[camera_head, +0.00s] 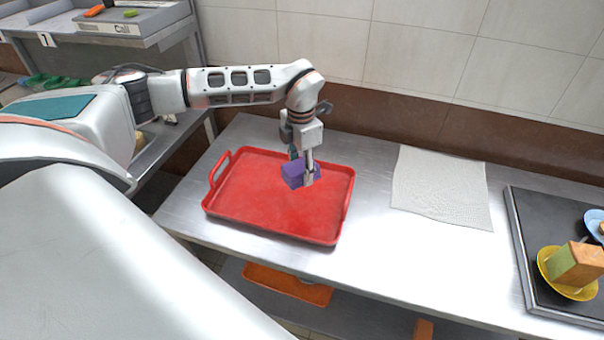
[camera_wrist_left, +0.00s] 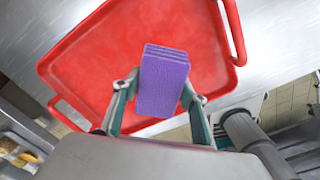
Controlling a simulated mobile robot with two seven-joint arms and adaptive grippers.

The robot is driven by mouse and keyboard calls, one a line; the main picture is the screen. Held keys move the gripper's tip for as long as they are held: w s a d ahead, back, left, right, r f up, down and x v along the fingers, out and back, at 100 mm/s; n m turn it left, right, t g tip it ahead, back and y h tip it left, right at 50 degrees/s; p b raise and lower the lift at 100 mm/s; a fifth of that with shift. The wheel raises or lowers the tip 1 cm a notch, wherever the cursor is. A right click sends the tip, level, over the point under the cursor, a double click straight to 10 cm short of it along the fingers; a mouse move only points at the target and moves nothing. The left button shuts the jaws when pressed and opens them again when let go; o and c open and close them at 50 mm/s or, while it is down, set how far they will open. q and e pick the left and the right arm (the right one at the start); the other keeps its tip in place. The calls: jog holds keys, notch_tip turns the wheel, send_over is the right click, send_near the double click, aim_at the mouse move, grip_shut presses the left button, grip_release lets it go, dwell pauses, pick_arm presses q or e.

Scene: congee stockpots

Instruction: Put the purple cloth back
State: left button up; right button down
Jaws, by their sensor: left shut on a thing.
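The purple cloth (camera_head: 293,174) is a small folded block held between the fingers of my left gripper (camera_head: 309,178). In the head view it is over the red tray (camera_head: 270,215); I cannot tell whether it touches the tray. In the left wrist view the cloth (camera_wrist_left: 163,82) shows its layered folded edge, with the fingers of my left gripper (camera_wrist_left: 158,100) on both sides of it. The red tray (camera_wrist_left: 75,75) lies behind it in that view. My right gripper is in neither view.
A pale cloth (camera_head: 440,187) lies flat on the steel table (camera_head: 378,240) right of the red tray. A dark tray (camera_head: 535,255) at the right holds a yellow dish (camera_head: 566,291) with a green and orange block (camera_head: 578,264). An orange tray (camera_head: 287,285) is on the lower shelf.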

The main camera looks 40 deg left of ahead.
pick_arm(q)
jog(key=shift+w, duration=0.1)
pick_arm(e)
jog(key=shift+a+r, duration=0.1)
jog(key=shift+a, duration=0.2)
